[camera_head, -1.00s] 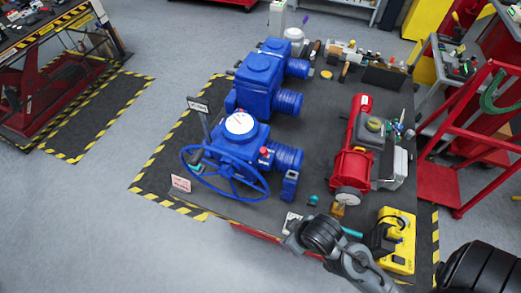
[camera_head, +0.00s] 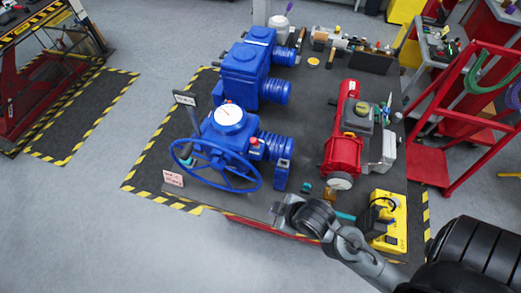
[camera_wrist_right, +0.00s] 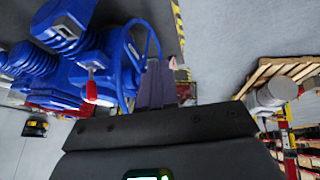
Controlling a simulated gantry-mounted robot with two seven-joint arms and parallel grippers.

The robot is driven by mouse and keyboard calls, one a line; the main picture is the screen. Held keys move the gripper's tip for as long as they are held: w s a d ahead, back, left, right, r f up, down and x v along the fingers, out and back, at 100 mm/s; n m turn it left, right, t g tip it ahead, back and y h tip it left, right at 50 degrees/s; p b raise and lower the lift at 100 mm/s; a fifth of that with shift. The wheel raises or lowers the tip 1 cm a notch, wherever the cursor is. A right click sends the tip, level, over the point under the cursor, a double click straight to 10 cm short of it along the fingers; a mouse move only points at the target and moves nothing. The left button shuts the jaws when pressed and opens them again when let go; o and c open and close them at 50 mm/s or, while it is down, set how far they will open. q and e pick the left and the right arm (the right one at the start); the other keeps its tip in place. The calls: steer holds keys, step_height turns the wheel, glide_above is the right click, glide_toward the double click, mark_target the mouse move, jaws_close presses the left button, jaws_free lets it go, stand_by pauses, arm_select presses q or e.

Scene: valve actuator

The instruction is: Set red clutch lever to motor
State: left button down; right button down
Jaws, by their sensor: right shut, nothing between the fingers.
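The blue valve actuator (camera_head: 228,137) stands on the dark table, with a white dial on top and a blue handwheel (camera_head: 215,168) in front. A small red part (camera_head: 254,141) beside the dial looks like the clutch lever. In the right wrist view the red lever (camera_wrist_right: 91,88) hangs on the blue housing (camera_wrist_right: 75,45), left of my fingers. My right gripper (camera_head: 284,209) is at the table's front edge, right of the handwheel, apart from the lever. In the right wrist view its fingers (camera_wrist_right: 157,84) are together and empty. My left gripper is not in view.
A second blue actuator (camera_head: 246,75) stands behind. A red machine (camera_head: 343,140) and a yellow box (camera_head: 389,222) are on the right of the table. A sign (camera_head: 185,98) on a post and a pink card (camera_head: 173,178) are near the handwheel. The aisle floor at left is clear.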

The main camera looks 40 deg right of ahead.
steer(key=w+d+r+n+t+h+b, duration=0.2)
steer(key=w+d+n+t+b, duration=0.3)
steer(key=w+n+t, duration=0.5)
steer(key=s+d+f+n+t+b, duration=0.3)
steer(key=d+f+n+t+b, duration=0.1)
steer(key=f+b, duration=0.5)
steer(key=shift+d+f+n+t, duration=0.3)
steer(key=shift+d+f+n, duration=0.2)
steer(key=shift+d+f, duration=0.55)
steer(key=shift+w+d+r+h, duration=0.2)
steer(key=shift+r+h, duration=0.1)
steer(key=shift+h, duration=0.1)
steer(key=p, duration=0.3)
glide_toward(256, 144)
steer(key=x, duration=0.5)
steer(key=shift+w+d, duration=0.2)
steer(key=shift+w, duration=0.7)
